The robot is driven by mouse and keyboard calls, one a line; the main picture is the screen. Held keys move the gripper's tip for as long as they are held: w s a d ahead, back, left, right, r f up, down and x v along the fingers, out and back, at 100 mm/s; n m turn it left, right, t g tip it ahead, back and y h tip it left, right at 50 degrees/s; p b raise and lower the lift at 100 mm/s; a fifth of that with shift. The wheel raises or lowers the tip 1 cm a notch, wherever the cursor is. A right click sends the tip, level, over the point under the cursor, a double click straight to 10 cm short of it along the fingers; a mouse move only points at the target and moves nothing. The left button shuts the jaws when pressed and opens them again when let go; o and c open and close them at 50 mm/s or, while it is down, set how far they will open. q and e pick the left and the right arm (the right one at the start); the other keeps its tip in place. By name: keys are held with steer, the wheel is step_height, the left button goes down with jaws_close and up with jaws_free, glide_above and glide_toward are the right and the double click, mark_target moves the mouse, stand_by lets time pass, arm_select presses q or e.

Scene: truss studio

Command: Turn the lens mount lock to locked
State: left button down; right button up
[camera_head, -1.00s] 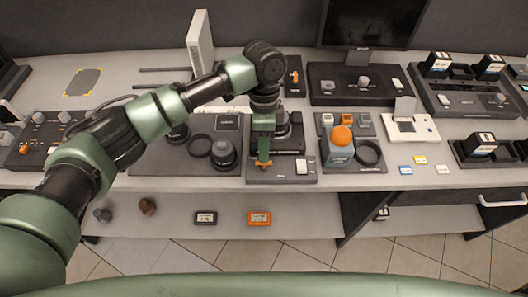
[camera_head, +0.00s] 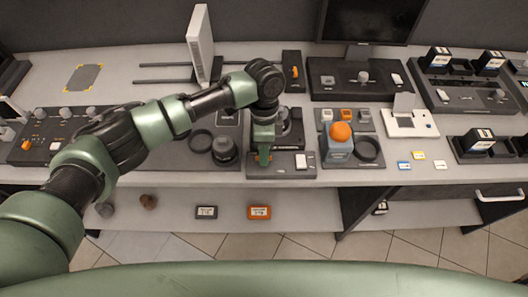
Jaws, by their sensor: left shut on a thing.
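My right gripper is not in view.
A lens (camera_head: 224,149) stands close on the left. A monitor (camera_head: 370,20) is behind. The lower shelf holds several small items.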

arm_select(q)
steer(key=m, duration=0.4)
steer(key=shift+d+m+y, duration=0.1)
steer(key=shift+m+y, duration=0.2)
steer(key=shift+y, duration=0.1)
steer(key=m, duration=0.4)
steer(key=shift+s+m+t+y, duration=0.1)
steer(key=shift+m+t+y, duration=0.2)
steer(key=shift+y, duration=0.1)
steer(key=m+p, duration=0.1)
steer(key=m, duration=0.3)
steer(key=shift+m+t, duration=0.3)
steer(key=shift+t, duration=0.1)
steer(key=shift+s+m+t+y, duration=0.15)
steer(key=shift+m+t+y, duration=0.2)
steer(key=shift+m, duration=1.75)
steer(key=shift+d, duration=0.1)
steer(key=c, duration=1.4)
jaws_free()
steer(key=shift+c, duration=0.2)
